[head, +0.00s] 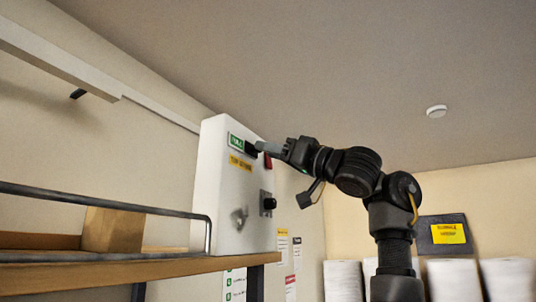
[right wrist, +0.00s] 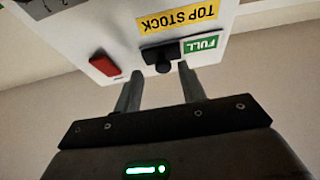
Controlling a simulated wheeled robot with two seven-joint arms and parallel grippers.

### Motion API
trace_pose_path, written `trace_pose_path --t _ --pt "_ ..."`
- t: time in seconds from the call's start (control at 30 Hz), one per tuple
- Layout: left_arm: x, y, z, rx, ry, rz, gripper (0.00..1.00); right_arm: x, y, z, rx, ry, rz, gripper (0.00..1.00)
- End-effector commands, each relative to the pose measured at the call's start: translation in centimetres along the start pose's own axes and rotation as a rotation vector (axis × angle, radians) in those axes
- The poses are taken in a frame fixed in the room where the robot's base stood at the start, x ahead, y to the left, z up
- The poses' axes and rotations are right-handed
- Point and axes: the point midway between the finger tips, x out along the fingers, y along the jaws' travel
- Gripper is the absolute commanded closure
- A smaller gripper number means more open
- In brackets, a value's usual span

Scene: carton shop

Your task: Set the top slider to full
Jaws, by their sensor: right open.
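A white control box (head: 213,165) stands at the end of a shelf. Near its top are a green FULL label (head: 236,142) and a yellow TOP STOCK label (head: 240,162). The black top slider knob (right wrist: 164,64) is beside the green FULL label (right wrist: 201,44) and the TOP STOCK label (right wrist: 178,19) in the right wrist view. My right gripper (right wrist: 160,88) is open, its fingertips spread either side of the knob; I cannot tell whether they touch it. In the head view the right gripper (head: 262,147) is at the box's upper face. My left gripper is not in view.
A red part (right wrist: 105,65) is on the box near one finger. Lower on the box are a black knob (head: 269,203) and a metallic part (head: 239,217). A metal rail (head: 120,201) and cardboard box (head: 112,230) are on the shelf (head: 120,268). White rolls (head: 455,280) stand at right.

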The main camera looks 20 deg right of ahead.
Motion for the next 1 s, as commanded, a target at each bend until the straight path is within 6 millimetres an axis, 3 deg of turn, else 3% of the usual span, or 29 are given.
trace_pose_path --t 0.03,0.2,0.43,0.6,1.0 --pt "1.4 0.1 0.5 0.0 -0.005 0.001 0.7 -1.3 0.1 0.6 -0.003 0.004 0.002 0.59" --pt "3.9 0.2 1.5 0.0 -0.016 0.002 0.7 -4.9 0.2 0.7 -0.002 0.004 0.004 0.59" --pt "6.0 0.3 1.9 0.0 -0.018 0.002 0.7 -8.4 0.2 0.4 -0.001 0.002 0.003 0.59" --pt "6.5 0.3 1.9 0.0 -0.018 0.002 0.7 -9.4 0.2 0.2 0.001 0.001 0.002 0.59" --pt "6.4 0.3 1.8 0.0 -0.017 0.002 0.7 -9.5 0.2 0.1 0.001 0.001 0.002 0.59"
